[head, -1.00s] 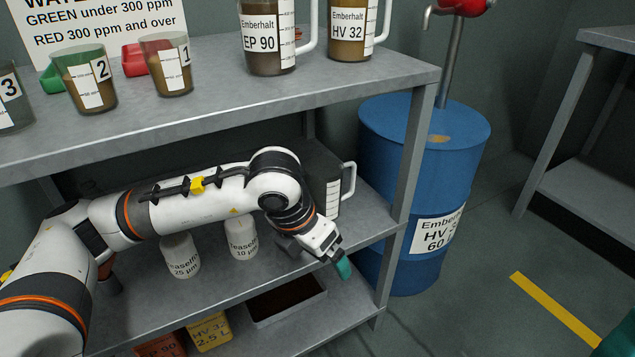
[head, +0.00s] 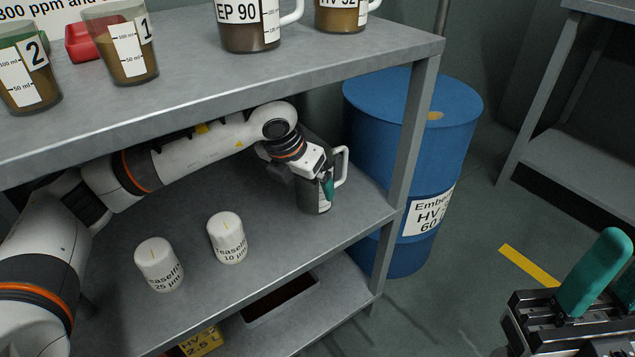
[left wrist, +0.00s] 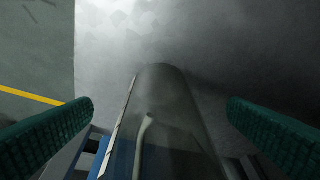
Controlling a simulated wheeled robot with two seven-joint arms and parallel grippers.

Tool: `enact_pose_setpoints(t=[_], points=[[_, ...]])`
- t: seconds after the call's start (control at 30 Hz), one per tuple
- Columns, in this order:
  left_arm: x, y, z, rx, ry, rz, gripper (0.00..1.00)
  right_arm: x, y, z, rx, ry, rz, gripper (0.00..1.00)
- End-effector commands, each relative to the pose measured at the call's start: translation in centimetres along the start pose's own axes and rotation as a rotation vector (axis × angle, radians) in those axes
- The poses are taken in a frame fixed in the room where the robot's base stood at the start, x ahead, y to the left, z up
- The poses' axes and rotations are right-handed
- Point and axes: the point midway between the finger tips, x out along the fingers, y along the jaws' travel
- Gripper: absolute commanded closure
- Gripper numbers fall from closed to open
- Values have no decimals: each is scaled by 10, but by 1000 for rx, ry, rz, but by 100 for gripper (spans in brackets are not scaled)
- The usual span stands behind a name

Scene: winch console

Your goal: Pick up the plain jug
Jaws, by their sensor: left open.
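The plain jug (head: 310,201) stands upright on the middle shelf near its right end. It looks dark grey and clear-walled, with a pale handle (head: 342,166) on its right side. My left gripper (head: 326,186) is at the jug, in front of its upper part, and hides some of it. In the left wrist view the jug (left wrist: 168,105) lies between the two green fingers, with a gap on each side. The left gripper is open. My right gripper (head: 585,300) shows at the bottom right, well away from the jug; only one green finger is clear.
Two white filter cartridges (head: 228,238) stand on the middle shelf (head: 290,245) left of the jug. Labelled jugs (head: 250,30) and sample beakers (head: 125,45) stand on the top shelf (head: 200,90) above my arm. A shelf post (head: 408,150) and blue drum (head: 400,250) are at right.

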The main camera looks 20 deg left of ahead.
Motion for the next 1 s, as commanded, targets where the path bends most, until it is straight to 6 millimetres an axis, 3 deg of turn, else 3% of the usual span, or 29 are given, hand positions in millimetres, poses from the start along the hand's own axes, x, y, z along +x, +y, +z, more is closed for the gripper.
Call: enact_pose_setpoints(t=[0.33, 0.43, 0.73, 1.0], points=[[19, -1, -42, -1, 0, 1, 2, 1, 1, -2, -4, -26, 13, 64], [29, -2, -40, 1, -1, 0, 2, 8, 1, 2, -8, -62, 23, 64], [29, -2, -41, 1, -1, 0, 2, 12, 1, 1, -9, -66, 26, 64], [29, -2, -41, 0, -1, 0, 45, 11, 2, 1, -8, -65, 26, 64]])
